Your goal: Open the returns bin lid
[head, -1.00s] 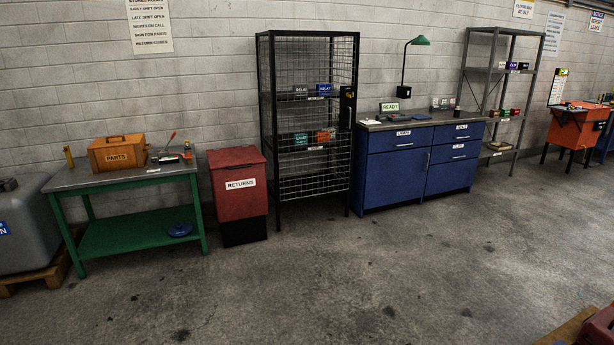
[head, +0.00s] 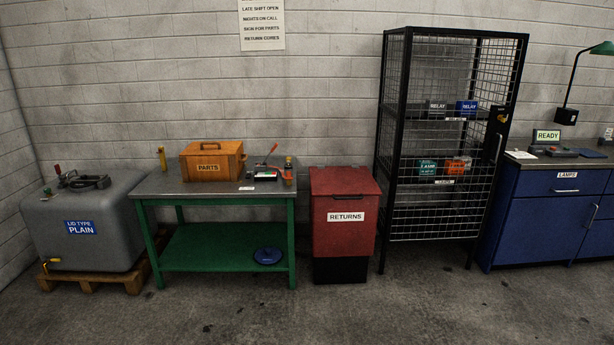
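The returns bin (head: 344,240) is a red box on a black base with a white RETURNS label, standing against the wall near the middle of the head view. Its red lid (head: 343,181) is down and looks closed. Neither of my grippers shows in the head view.
A green table (head: 215,232) with a wooden PARTS box (head: 212,161) stands left of the bin. A black wire cage (head: 452,140) stands right of it, then a blue cabinet (head: 545,215). A grey tank (head: 85,228) sits on a pallet at far left. The floor in front is clear.

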